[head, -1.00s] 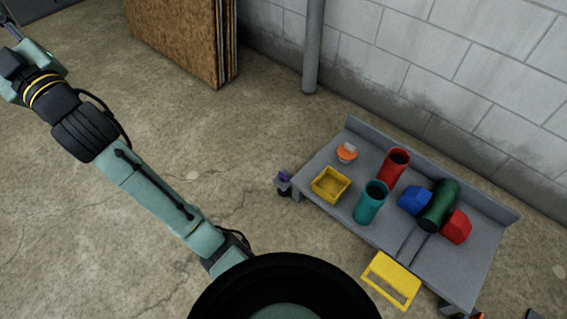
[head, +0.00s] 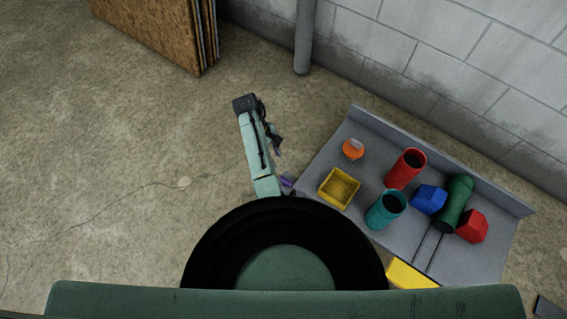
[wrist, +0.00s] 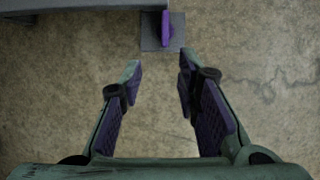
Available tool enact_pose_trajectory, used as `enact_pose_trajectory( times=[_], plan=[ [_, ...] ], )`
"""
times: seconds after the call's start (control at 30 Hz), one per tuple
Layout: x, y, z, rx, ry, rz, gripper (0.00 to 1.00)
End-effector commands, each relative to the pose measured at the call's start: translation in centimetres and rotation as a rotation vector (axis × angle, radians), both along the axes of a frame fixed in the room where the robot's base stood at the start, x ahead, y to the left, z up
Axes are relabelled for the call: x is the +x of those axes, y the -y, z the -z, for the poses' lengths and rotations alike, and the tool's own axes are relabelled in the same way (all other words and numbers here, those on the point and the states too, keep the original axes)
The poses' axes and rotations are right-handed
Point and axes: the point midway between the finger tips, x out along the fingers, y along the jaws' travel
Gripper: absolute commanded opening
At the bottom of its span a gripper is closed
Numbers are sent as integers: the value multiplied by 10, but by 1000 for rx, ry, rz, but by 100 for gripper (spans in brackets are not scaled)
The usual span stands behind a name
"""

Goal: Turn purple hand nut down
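The purple hand nut (wrist: 166,27) shows in the wrist view at the top, a little right of centre. It is a narrow upright purple piece over a small grey square plate (wrist: 151,43) beside the bench edge. In the head view the purple nut (head: 287,182) is a small patch at the bench's left corner, partly hidden by my arm. My gripper (wrist: 160,66) is open and empty in the wrist view, its purple-padded fingers apart. The nut lies beyond the fingertips, slightly to the right, and is not between them.
The grey bench (head: 312,172) holds a yellow bin (head: 339,188), teal cylinder (head: 386,210), red cylinder (head: 406,168), orange item (head: 353,150), blue block (head: 430,199), green cylinder (head: 455,204) and red block (head: 472,226). A wall pipe (head: 304,40) and boards (head: 150,30) stand behind. Floor at left is clear.

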Motion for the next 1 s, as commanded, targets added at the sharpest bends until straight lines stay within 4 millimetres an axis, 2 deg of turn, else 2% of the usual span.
enact_pose_trajectory(
  times=[0.1,0.27,0.5,0.7,1.0],
  plan=[
    [-16,13,10,-18,-62,13,30],
    [-22,19,28,-19,-67,14,30],
    [-31,33,71,-18,-64,14,30],
    [-37,41,97,-17,-60,13,30],
    [-39,45,107,-16,-59,13,30]
  ],
)
